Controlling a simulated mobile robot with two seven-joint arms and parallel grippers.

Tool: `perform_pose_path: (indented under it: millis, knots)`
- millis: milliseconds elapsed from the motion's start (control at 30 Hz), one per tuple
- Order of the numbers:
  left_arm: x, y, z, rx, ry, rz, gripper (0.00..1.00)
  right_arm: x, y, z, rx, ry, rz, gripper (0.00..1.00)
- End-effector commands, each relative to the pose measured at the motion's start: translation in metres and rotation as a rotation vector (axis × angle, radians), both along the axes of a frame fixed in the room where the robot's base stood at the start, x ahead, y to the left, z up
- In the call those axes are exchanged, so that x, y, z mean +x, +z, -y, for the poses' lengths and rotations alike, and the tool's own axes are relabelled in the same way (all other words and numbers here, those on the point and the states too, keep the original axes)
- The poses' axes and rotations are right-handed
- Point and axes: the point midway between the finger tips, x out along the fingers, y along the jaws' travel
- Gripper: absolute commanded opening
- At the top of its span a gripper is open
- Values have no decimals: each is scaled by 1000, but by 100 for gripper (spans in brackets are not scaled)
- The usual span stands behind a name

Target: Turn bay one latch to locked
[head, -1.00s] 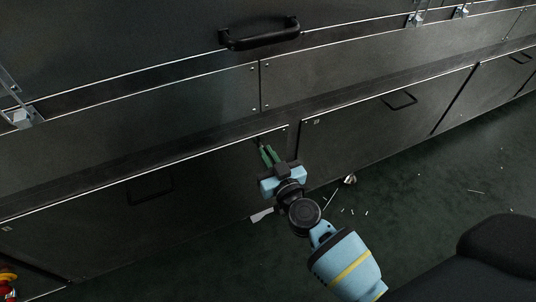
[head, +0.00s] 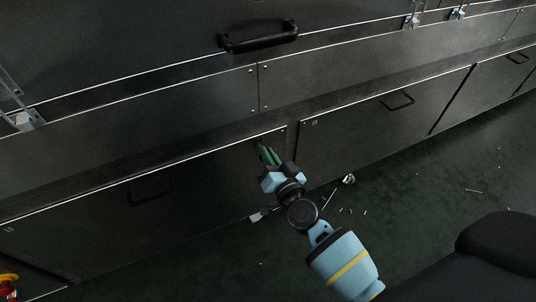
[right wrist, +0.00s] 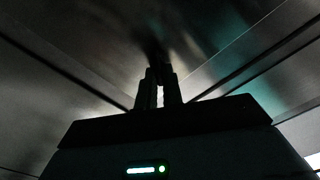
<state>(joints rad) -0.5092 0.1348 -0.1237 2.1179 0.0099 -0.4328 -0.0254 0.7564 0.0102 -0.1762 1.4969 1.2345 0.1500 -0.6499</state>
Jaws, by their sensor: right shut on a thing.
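My right gripper (head: 265,156) is at the upper right corner of a dark lower door panel (head: 215,175) in the head view. Its green fingers are shut on a small dark part, likely the latch, which the fingers mostly hide. In the right wrist view the two fingers (right wrist: 158,90) reach up to a dark, blurred part (right wrist: 157,58) on the panel. I cannot read the latch's position. My left gripper is not in view.
A black handle (head: 258,37) sticks out of the panel above. More lower doors with handles (head: 397,101) run to the right. Metal clasps (head: 411,21) sit at the upper right.

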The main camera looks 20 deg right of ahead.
Motion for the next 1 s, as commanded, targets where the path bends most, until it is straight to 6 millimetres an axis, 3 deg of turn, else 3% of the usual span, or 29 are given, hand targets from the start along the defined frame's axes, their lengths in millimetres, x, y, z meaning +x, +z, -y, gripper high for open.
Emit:
perform_pose_path:
  millis: [1000]
  knots:
    - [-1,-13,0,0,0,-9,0,0,-9,5,889,-1,-33,0]
